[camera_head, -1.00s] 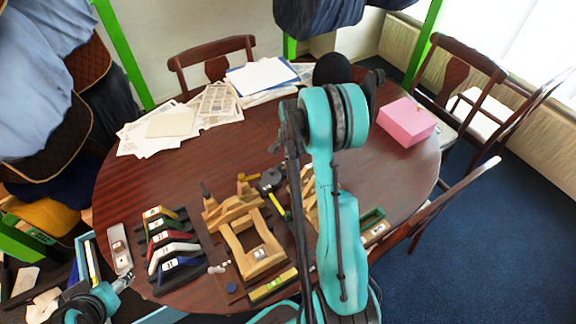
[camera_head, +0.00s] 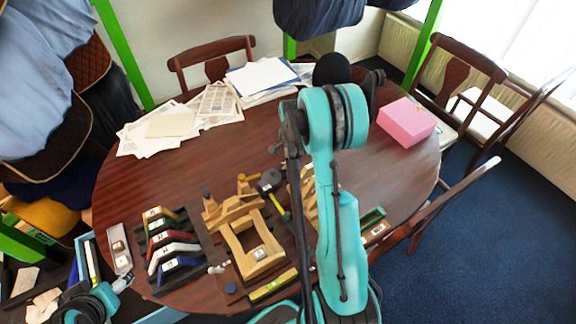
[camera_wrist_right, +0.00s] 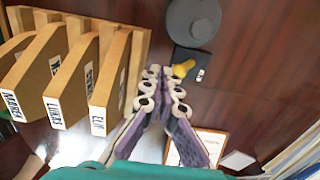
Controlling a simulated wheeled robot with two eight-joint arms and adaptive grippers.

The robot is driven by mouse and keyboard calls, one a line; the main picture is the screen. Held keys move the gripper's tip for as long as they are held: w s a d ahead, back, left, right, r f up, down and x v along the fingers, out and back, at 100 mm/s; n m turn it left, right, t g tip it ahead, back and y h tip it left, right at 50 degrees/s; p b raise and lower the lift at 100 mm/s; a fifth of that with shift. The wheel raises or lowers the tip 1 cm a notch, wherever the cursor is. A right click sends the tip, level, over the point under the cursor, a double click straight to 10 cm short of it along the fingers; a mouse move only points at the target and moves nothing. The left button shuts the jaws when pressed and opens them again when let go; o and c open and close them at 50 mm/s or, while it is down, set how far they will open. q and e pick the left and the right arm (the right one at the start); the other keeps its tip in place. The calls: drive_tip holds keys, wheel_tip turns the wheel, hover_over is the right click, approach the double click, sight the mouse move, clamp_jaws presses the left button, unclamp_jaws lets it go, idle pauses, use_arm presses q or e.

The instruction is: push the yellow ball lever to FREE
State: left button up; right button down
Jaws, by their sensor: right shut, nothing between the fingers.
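In the right wrist view the yellow ball lever (camera_wrist_right: 184,68) sits on a small dark base with a small light tag. The base adjoins a grey round disc (camera_wrist_right: 193,20). My right gripper (camera_wrist_right: 164,72) is shut and empty, its fingertips just left of the yellow ball in the picture. I cannot tell if they touch it. No FREE marking is readable. In the head view my right arm hides its own gripper, and I cannot pick out the lever surely. My left gripper (camera_head: 110,288) is at the lower left by the table edge, and its fingers are unclear.
Wooden blocks with name labels (camera_wrist_right: 70,85) stand left of the right gripper. On the table (camera_head: 150,190) are a rack of coloured pieces (camera_head: 172,245), a wooden frame (camera_head: 255,243), papers (camera_head: 175,122) and a pink box (camera_head: 406,120). Bare tabletop lies toward the back.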

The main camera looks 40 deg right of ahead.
drive_tip(key=shift+f+b, duration=1.45)
drive_tip(key=shift+f, duration=0.15)
drive_tip(key=shift+w, duration=0.3)
drive_tip(key=shift+w+d, duration=0.2)
drive_tip(key=shift+w, duration=1.4)
drive_tip(key=shift+s, duration=0.65)
drive_tip(key=shift+r+p, duration=1.85)
drive_tip(key=shift+r, duration=1.75)
